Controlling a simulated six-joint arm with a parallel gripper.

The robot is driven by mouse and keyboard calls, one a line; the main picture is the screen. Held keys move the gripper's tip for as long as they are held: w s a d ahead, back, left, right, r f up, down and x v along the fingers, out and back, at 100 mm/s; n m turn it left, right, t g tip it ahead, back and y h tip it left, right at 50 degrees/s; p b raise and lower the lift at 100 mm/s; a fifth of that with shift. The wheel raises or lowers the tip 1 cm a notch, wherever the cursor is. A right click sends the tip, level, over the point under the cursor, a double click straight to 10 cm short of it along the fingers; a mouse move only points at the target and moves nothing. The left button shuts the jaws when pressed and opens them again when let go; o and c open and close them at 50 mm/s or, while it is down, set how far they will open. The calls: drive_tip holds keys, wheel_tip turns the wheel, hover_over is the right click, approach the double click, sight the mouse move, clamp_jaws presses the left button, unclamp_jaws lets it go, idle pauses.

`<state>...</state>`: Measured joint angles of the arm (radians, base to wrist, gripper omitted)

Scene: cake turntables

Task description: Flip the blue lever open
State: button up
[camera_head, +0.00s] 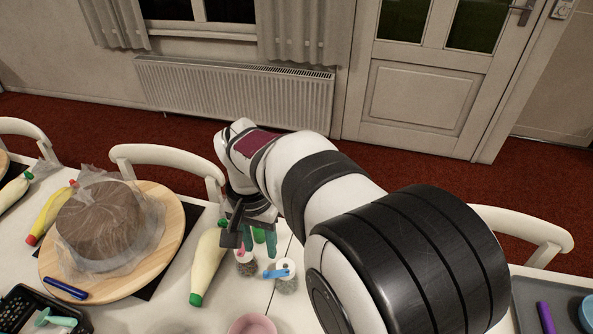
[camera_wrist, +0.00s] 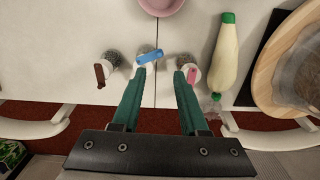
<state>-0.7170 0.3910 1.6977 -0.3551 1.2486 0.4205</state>
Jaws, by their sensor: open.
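The blue lever (camera_head: 276,273) sits on the white lid of a small dark-filled jar (camera_head: 287,285) in the head view, low and right of my fingers. In the wrist view the blue lever (camera_wrist: 151,56) lies slanted at the top of the jar, just beyond my left fingertip. My gripper (camera_head: 260,249) points down with green fingers. In the wrist view my gripper (camera_wrist: 161,72) is open and nothing shows between its fingers. Whether the left fingertip touches the lever or lid, I cannot tell.
A pink-lever jar (camera_wrist: 192,76) is by my right finger, and a brown-lever jar (camera_wrist: 105,66) is to the left. A pale bottle (camera_head: 208,264), a pink bowl (camera_head: 252,325) and a wooden turntable (camera_head: 166,234) with a wrapped cake (camera_head: 98,225) stand nearby.

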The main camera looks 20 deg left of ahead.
sight(265, 272)
wheel_tip(265, 272, down, 9)
drive_tip(key=shift+r, duration=0.1)
clamp_jaws()
idle(0.3)
